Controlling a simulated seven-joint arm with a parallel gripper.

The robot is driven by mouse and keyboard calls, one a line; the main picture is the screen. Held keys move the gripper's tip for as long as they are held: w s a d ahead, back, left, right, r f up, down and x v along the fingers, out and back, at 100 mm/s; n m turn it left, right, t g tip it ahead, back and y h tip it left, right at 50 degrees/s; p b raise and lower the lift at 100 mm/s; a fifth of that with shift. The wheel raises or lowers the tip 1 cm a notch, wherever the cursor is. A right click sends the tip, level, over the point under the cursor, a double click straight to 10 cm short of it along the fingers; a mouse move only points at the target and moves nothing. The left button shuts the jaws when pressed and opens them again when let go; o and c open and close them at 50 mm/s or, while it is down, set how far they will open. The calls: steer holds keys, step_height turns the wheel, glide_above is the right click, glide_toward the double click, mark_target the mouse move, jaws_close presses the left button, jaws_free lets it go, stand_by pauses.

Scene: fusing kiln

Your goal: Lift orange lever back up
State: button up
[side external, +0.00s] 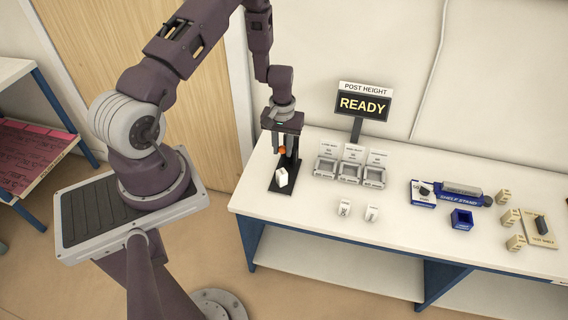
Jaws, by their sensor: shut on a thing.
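The orange lever (282,150) shows as a small orange spot on a black stand device (283,188) at the left end of the white table. My gripper (281,147) points down over this device, with its fingers shut on the orange lever. The fingers and the device's dark upright hide most of the lever, so its angle cannot be told. A white block (282,177) sits on the device's base below the lever, slightly tilted.
A sign (362,104) reading "POST HEIGHT READY" stands behind. Three grey trays (326,168) are right of the device, with two small white blocks (344,208) in front. A blue shelf stand (461,219) and several beige blocks (511,216) lie farther right. The table's front middle is clear.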

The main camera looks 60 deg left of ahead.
steer(key=shift+w+a+r, duration=0.75)
steer(key=shift+w+a, duration=0.05)
steer(key=shift+a, duration=0.05)
steer(key=shift+w+a+r, duration=0.45)
steer(key=shift+w+a, duration=0.4)
steer(key=w+a, duration=0.3)
steer(key=shift+w+a+r, duration=0.2)
steer(key=shift+w+a, duration=0.15)
steer(key=o, duration=0.9)
step_height(320, 180, up, 6)
